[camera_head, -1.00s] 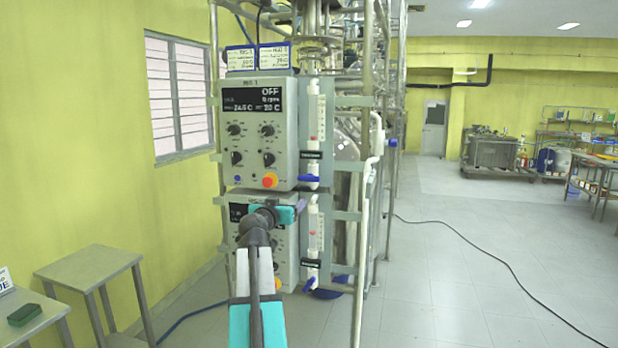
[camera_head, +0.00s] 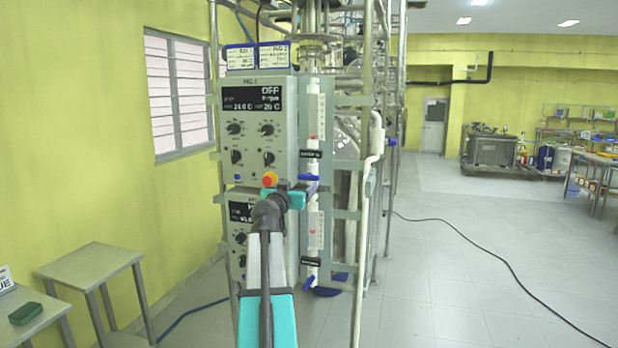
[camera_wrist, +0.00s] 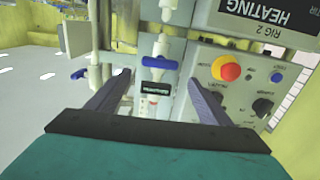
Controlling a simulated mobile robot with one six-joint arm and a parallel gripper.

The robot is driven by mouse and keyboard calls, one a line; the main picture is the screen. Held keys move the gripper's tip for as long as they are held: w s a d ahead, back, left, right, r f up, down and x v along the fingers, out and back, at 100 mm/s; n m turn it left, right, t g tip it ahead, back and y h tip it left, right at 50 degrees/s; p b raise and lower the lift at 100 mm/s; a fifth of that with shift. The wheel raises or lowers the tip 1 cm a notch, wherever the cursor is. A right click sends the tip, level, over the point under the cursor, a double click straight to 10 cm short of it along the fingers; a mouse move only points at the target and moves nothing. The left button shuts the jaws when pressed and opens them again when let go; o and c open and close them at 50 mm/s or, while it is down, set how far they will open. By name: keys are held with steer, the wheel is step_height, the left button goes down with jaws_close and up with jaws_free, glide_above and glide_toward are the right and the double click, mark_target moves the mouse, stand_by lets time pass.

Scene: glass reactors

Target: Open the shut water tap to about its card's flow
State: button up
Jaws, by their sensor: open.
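The upper water tap has a blue handle (camera_head: 309,177) at the foot of a white flow tube (camera_head: 316,115). In the wrist view, which is upside down, this blue handle (camera_wrist: 160,62) lies crosswise to its white pipe. My gripper (camera_head: 312,187) is open just in front of it, and its fingers (camera_wrist: 160,80) stand apart on either side of the handle with no visible contact. A lower blue tap handle (camera_head: 309,283) shows under a second tube. Two small cards (camera_head: 240,57) (camera_head: 273,55) sit on top of the upper box; their text is too small to read.
The upper control box (camera_head: 259,130) reads OFF. The box below, marked RIG 2 (camera_wrist: 270,15), reads HEATING. A red and yellow button (camera_wrist: 226,69) is close beside the fingers. Metal frame posts (camera_head: 365,200) stand to the right. A grey table (camera_head: 88,266) is at left.

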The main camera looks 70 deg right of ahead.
mark_target(308, 178)
steer(key=shift+w+d+p, duration=0.2)
steer(key=shift+d+p, duration=0.7)
steer(key=shift+d, duration=2.1)
steer(key=shift+w+d+p, duration=0.15)
steer(key=shift+d+p, duration=0.75)
steer(key=shift+d, duration=2.05)
steer(key=c, duration=0.8)
